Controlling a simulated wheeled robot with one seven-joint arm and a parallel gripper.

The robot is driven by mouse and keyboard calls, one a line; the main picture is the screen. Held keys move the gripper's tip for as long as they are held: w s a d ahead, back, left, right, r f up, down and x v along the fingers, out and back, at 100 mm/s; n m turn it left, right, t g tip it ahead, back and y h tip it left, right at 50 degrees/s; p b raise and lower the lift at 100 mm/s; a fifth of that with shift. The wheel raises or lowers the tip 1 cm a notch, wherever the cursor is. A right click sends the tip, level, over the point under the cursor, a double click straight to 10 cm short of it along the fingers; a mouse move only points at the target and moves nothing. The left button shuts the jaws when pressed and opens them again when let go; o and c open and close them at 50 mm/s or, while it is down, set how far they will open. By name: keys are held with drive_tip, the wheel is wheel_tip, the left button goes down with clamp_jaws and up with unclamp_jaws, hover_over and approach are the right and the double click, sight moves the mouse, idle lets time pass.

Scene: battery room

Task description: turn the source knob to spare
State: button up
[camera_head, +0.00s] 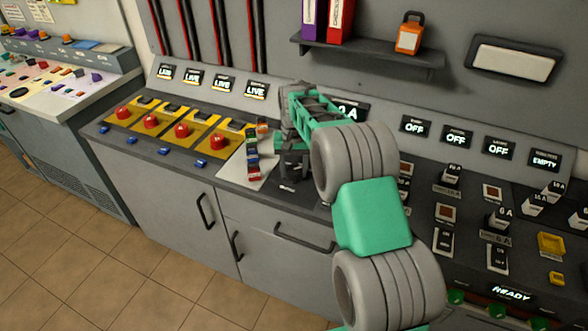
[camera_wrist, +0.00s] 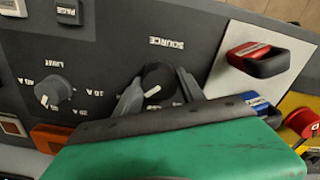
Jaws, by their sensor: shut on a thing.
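The source knob (camera_wrist: 159,77) is a round black knob on the dark panel in the wrist view, below the upside-down SOURCE label (camera_wrist: 167,42). My gripper (camera_wrist: 159,88) has one grey finger on each side of it and is shut on it. A pale mark shows on the knob's lower face, but I cannot tell which position it points at. The position labels around it are hidden or unreadable. In the head view my gripper (camera_head: 291,168) is down at the desk panel, and my arm hides the knob.
An orange lamp (camera_wrist: 50,138) is at lower left. Red mushroom buttons (camera_head: 182,130) line the desk's left.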

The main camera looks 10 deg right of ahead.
sight(294, 169)
idle(0.3)
drive_tip(key=o, duration=1.4)
wheel_tip(294, 169, up, 8)
drive_tip(key=shift+f+b, duration=0.1)
drive_tip(key=shift+b, duration=0.25)
